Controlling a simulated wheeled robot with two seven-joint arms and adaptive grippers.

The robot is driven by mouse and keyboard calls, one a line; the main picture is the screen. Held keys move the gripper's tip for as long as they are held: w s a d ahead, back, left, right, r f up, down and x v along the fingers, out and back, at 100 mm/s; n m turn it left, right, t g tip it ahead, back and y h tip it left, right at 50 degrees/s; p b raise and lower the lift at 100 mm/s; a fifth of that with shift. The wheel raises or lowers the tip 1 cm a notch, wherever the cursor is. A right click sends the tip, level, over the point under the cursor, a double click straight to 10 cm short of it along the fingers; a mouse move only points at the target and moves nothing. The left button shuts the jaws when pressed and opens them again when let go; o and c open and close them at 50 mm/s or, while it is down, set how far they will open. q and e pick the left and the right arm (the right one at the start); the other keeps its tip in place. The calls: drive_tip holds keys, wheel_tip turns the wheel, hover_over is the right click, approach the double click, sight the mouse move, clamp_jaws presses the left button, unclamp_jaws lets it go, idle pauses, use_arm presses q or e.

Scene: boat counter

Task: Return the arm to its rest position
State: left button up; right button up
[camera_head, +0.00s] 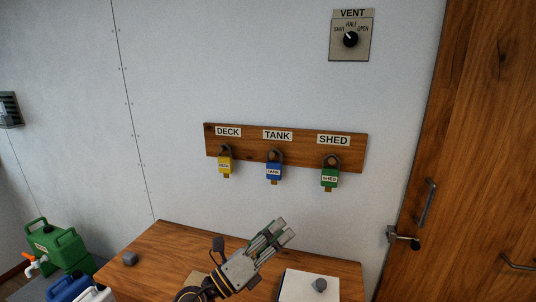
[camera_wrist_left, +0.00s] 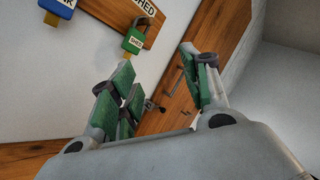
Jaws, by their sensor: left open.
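My left gripper (camera_head: 284,230) reaches up over the wooden counter, below the wooden board (camera_head: 307,146) on the wall, apart from it. In the left wrist view its fingers (camera_wrist_left: 158,72) stand spread with nothing between them. A yellow padlock-like tag (camera_head: 225,166) hangs under DECK, a blue one (camera_head: 274,172) under TANK and a green one (camera_head: 329,178) under SHED. In the left wrist view the green one (camera_wrist_left: 135,41) is beyond the fingers. My right gripper is out of view.
The counter (camera_head: 175,250) holds a small grey object (camera_head: 130,259) and a white flat item (camera_head: 300,288) with a grey knob (camera_head: 320,284). A vent dial (camera_head: 351,39) is above. A wooden door (camera_head: 480,150) is right. A green jug (camera_head: 57,243) and other containers stand left.

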use_arm(q)
drive_tip(key=w+a+f+n+t+y, duration=0.15)
drive_tip(key=a+n+t+y, duration=0.25)
drive_tip(key=a+n+y, duration=0.45)
drive_tip(key=w+a+f+n+t+y, duration=0.1)
drive_tip(key=w+a+n+t+y, duration=0.35)
drive_tip(key=n, duration=0.65)
drive_tip(key=s+a+f+n+g+y, duration=0.2)
drive_tip(key=a+f+n+g+y, duration=0.25)
drive_tip(key=a+f, duration=0.2)
drive_tip(key=s+a+f+n+g+y, duration=0.3)
drive_tip(key=a+f+n, duration=0.25)
drive_tip(key=f, duration=0.25)
drive_tip(key=s+f+n+g+h, duration=0.3)
drive_tip(key=s+f+n+g, duration=0.3)
drive_tip(key=s+f+g, duration=0.85)
drive_tip(key=s+f+t, duration=0.1)
drive_tip(key=s+f, duration=0.3)
drive_tip(key=f, duration=1.3)
drive_tip(key=s+f+t, duration=0.1)
drive_tip(key=s+f, duration=0.2)
drive_tip(key=f, duration=1.5)
drive_tip(key=s+a+f, duration=0.2)
drive_tip(key=s+f, duration=0.7)
drive_tip(key=s, duration=0.2)
drive_tip(key=s+a+f, duration=0.3)
drive_tip(key=s+f, duration=0.7)
drive_tip(key=s, duration=0.1)
drive_tip(key=shift+m+g, duration=0.35)
